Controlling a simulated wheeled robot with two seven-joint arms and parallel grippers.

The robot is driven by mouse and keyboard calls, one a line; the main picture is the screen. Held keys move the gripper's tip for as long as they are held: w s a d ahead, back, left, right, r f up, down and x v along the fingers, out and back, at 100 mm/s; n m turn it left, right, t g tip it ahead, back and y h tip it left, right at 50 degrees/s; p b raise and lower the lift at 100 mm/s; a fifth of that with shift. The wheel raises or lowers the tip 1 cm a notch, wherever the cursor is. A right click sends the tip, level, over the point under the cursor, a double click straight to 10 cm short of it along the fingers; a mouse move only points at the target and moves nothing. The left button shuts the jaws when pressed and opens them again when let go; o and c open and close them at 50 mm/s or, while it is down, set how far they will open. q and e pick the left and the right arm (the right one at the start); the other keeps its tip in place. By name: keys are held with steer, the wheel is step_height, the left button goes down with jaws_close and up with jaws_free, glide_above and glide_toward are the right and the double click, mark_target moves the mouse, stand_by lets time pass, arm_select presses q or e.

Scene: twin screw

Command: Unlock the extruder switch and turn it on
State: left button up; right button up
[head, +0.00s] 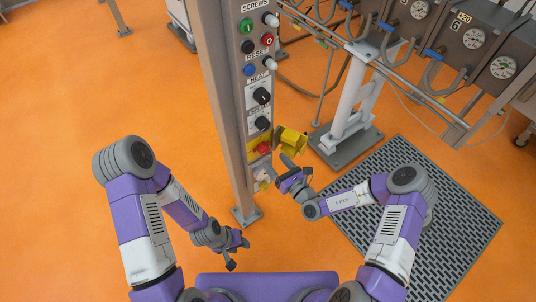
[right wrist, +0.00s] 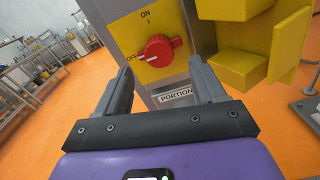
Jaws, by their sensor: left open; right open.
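The extruder switch is a red rotary knob on a yellow plate, low on the grey control post (head: 225,110). The red knob (right wrist: 157,50) shows in the right wrist view between OFF and ON marks, with its white line pointing toward OFF. It also shows in the head view (head: 263,148). A yellow cover (head: 292,141) stands swung out to the right of the plate; it shows large in the right wrist view (right wrist: 245,70). My right gripper (right wrist: 160,80) is open and empty, fingers just below the knob, apart from it. My left gripper (head: 232,262) is open, low, left of the post.
Other buttons and knobs, including a black heat knob (head: 262,96), sit higher on the post. A machine with gauges (head: 474,38) and a grey support stand (head: 350,110) are at right. A dark floor grate (head: 455,220) lies below. The orange floor at left is clear.

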mark_target(266, 152)
steer(key=b+x, duration=0.1)
steer(key=x, duration=0.4)
steer(key=shift+w+a, duration=0.1)
